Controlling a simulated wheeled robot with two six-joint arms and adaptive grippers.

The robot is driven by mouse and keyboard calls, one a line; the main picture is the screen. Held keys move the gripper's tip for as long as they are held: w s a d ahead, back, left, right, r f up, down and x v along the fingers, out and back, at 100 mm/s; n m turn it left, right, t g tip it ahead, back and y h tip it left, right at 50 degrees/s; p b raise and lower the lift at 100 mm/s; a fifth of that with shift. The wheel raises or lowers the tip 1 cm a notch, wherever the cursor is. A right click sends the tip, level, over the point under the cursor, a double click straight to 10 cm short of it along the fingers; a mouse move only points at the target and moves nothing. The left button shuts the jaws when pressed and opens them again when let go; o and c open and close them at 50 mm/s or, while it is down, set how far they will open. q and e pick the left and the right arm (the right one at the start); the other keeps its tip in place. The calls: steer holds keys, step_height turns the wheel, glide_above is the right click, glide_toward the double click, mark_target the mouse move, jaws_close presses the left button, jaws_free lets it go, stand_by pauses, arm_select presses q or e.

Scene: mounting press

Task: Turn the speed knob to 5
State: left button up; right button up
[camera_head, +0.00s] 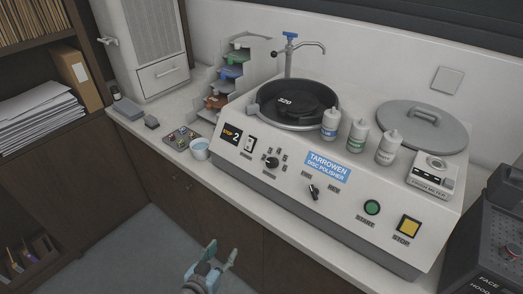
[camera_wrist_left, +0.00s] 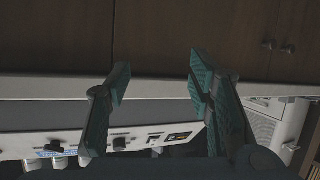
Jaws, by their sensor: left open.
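The white disc polisher (camera_head: 335,215) stands on the counter with its sloped front panel toward me. A black round knob (camera_head: 271,162) with several small marks around it sits left of the blue label; it seems to be the speed knob, but its lettering is too small to read. It also shows upside down in the left wrist view (camera_wrist_left: 121,143). A second black knob (camera_head: 313,191) sits below the label between two marks. My left gripper (camera_head: 222,250) is open and empty, in front of and below the panel, apart from both knobs. My right gripper is not in view.
A dark display (camera_head: 231,134) and a rocker switch (camera_head: 250,144) are left of the knob. A green button (camera_head: 372,208) and a yellow button (camera_head: 408,227) are to the right. Bottles (camera_head: 357,136) stand behind. Space before the cabinet is clear.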

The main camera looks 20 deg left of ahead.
mark_target(270, 163)
arm_select(q)
steer(key=w+d+r+m+t+h+p, duration=0.1)
steer(key=w+d+r+t+h+p, duration=0.15)
steer(key=r, duration=0.85)
steer(key=w+d+r+m+t+h+p, duration=0.1)
steer(key=w+d+r, duration=0.15)
steer(key=r, duration=0.75)
steer(key=b+x, duration=0.3)
steer(key=x, duration=1)
steer(key=shift+s+r, duration=0.1)
steer(key=shift+r, duration=0.05)
steer(key=shift+w+d+r, duration=0.2)
steer(key=shift+w, duration=0.3)
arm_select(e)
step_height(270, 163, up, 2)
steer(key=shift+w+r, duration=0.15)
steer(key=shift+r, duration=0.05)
arm_select(q)
steer(key=shift+c, duration=0.4)
jaws_close()
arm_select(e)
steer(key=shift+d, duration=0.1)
